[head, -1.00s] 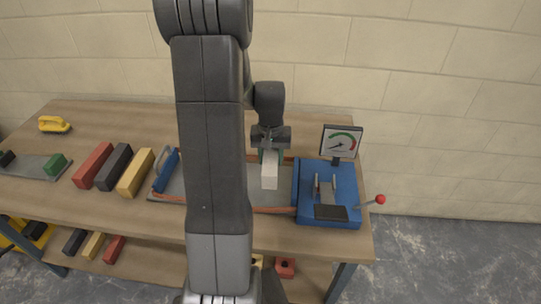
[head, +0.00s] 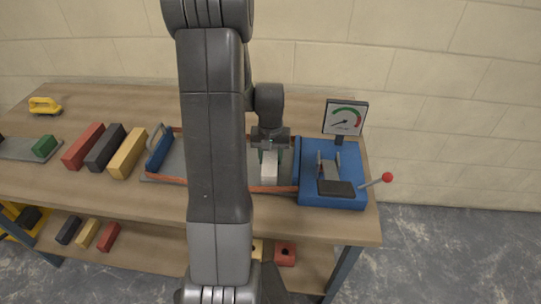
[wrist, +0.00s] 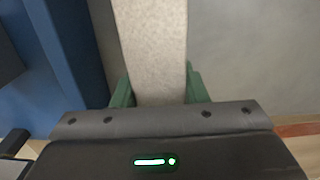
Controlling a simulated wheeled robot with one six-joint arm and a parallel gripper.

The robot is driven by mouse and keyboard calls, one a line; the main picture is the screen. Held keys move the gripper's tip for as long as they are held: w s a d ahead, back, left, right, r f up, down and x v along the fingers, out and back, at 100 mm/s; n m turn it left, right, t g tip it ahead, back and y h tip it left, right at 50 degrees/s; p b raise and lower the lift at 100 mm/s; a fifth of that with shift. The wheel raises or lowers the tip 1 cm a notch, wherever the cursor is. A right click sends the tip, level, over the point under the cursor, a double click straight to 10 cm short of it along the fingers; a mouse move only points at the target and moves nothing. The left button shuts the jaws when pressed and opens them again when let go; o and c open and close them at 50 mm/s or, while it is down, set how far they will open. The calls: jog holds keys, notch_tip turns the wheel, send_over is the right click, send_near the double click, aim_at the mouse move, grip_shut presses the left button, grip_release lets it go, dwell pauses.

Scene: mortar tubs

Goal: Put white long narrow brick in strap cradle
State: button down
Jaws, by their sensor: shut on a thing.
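The white long narrow brick (head: 269,169) is held in my gripper (head: 270,152), shut on it with green fingers. In the wrist view the brick (wrist: 153,50) runs away from my gripper (wrist: 158,92) between the two green fingers. In the head view it is over the grey bed (head: 283,172), which has orange strips along its long sides and is probably the strap cradle. I cannot tell whether the brick touches the bed. My arm hides the middle of the bed.
A blue unit (head: 331,198) with a gauge (head: 344,118) and red-knobbed lever (head: 387,177) stands right of the brick. A blue end piece (head: 159,152) is at the bed's left. Red (head: 84,146), black (head: 105,148) and yellow (head: 128,153) bricks lie further left.

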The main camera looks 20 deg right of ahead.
jog(key=shift+f+b, duration=0.4)
dwell(0.4)
jog(key=c, duration=0.8)
grip_release()
jog(key=shift+o, duration=0.2)
notch_tip(320, 180, up, 14)
jog(key=shift+f, duration=0.2)
notch_tip(320, 180, down, 14)
jog(key=shift+r, duration=0.45)
